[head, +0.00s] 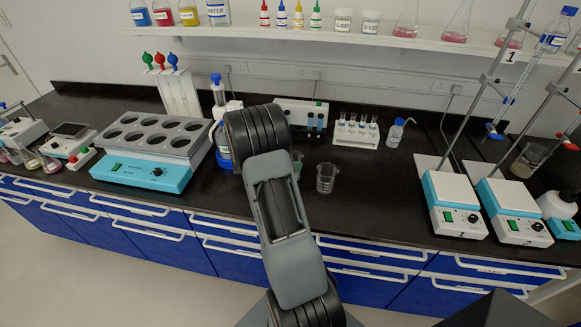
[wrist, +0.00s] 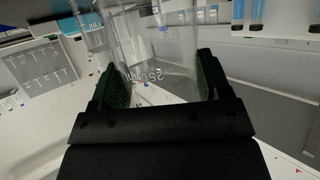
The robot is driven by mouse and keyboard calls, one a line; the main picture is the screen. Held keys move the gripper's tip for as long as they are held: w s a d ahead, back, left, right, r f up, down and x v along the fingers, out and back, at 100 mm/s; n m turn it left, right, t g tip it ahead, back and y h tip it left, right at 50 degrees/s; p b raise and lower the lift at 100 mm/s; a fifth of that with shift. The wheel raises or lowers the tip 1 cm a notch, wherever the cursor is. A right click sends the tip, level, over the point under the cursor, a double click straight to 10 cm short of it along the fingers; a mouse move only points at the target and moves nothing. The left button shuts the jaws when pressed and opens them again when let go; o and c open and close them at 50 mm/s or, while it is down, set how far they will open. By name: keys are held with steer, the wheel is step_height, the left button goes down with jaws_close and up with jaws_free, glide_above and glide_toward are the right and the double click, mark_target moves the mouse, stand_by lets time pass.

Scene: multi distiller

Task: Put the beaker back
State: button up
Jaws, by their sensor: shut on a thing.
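In the wrist view, my gripper (wrist: 157,78) has its two green-padded fingers on either side of a clear glass beaker (wrist: 165,50) marked 250 ml. It is shut on this beaker, and the beaker's upper part runs out of the picture. In the head view my own arm hides the gripper and most of what it holds. A clear beaker (head: 326,178) shows just right of my arm, over the dark counter. I cannot tell whether it is the same beaker.
A block with round wells (head: 155,135) is on the left of the dark counter (head: 385,185). A test-tube rack (head: 356,132) and a wash bottle (head: 395,133) stand behind. Hotplate stirrers (head: 453,200) with tall stands are on the right. The counter's front middle right is clear.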

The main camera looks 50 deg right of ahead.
steer(key=shift+d+f+p, duration=0.15)
steer(key=shift+f+p, duration=0.15)
steer(key=shift+f, duration=1.4)
steer(key=shift+f, duration=0.15)
steer(key=o, duration=1)
